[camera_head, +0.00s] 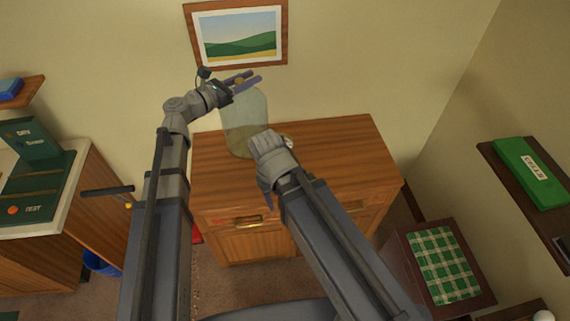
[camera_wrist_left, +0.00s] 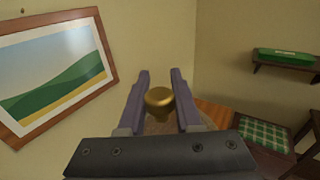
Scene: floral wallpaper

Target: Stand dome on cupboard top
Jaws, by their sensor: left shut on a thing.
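The dome (camera_head: 243,112) is a clear, greenish glass cover with a gold knob on top. In the head view it is upright over the back left part of the cupboard top (camera_head: 335,150); I cannot tell whether its rim touches the wood. My left gripper (camera_head: 247,82) is shut on the dome's knob, and the gold knob (camera_wrist_left: 159,98) shows between the fingers in the left wrist view. My right arm reaches over the cupboard, in front of the dome's lower right side.
A framed landscape picture (camera_head: 239,36) hangs on the wall just behind my left gripper. The right part of the cupboard top is clear. A low cabinet with a green checked cloth (camera_head: 446,264) stands at right, below a shelf with a green box (camera_head: 529,172).

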